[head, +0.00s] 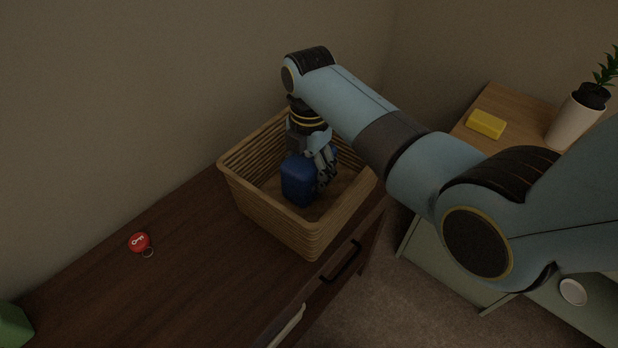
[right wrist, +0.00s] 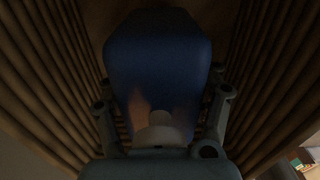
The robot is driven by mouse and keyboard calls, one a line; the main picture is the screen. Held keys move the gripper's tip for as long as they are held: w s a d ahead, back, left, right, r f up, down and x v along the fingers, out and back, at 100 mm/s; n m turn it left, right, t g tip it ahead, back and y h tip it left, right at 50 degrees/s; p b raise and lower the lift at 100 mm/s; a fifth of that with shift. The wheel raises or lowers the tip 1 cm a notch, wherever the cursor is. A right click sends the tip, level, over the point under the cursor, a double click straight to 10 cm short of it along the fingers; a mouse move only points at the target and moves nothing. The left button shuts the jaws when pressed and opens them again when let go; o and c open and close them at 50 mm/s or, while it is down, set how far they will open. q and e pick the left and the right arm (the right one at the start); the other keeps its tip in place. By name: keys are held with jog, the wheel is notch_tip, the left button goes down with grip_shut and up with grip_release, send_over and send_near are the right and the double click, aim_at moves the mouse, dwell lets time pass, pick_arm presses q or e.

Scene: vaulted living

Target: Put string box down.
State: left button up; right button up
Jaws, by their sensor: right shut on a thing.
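The string box is most likely the blue rounded box (head: 298,180) inside the wicker basket (head: 266,222), near its middle. My right gripper (head: 322,172) reaches down into the basket and is shut on the blue box. In the right wrist view the blue box (right wrist: 158,75) fills the middle, with the gripper fingers (right wrist: 163,115) on its two sides and ribbed basket walls around. Whether the box touches the basket floor cannot be told. My left gripper is not in view.
The basket stands on a dark wooden dresser (head: 180,275). A red key tag (head: 139,242) lies to its left, and a green object (head: 14,327) sits at the lower left. A side table at right holds a yellow block (head: 486,124) and a potted plant (head: 575,120). A wall rises behind.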

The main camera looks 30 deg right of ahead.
jog(key=shift+f, duration=1.35)
jog(key=o, duration=1.3)
jog(key=shift+f, duration=0.1)
notch_tip(320, 180, up, 12)
jog(key=shift+r+p, duration=0.15)
jog(key=shift+p, duration=0.3)
jog(key=shift+s, duration=0.1)
